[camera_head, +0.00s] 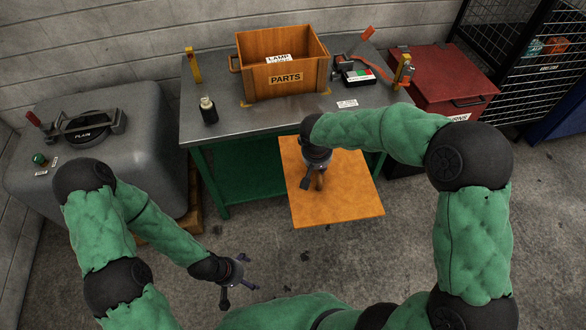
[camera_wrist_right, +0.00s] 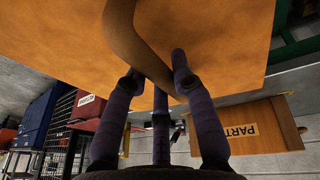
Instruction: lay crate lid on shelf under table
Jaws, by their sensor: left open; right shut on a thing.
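The crate lid, a flat orange-brown wooden panel (camera_head: 345,195), is held in front of the table's right part, partly over the shelf opening. My right gripper (camera_head: 319,178) is shut on the lid's curved handle (camera_wrist_right: 140,45); the lid (camera_wrist_right: 225,40) fills the top of the right wrist view. The green shelf (camera_head: 240,180) shows under the grey-topped table (camera_head: 225,115); its right part is hidden behind the lid and my right arm. My left gripper (camera_head: 234,290) is open and empty, low over the floor at the left front.
An open wooden crate marked PARTS (camera_head: 285,55) stands on the table with a dark bottle (camera_head: 208,109) and a labelled device (camera_head: 354,72). A grey rounded machine (camera_head: 95,150) is at left, a red chest (camera_head: 440,80) at right. The concrete floor (camera_head: 395,250) in front is clear.

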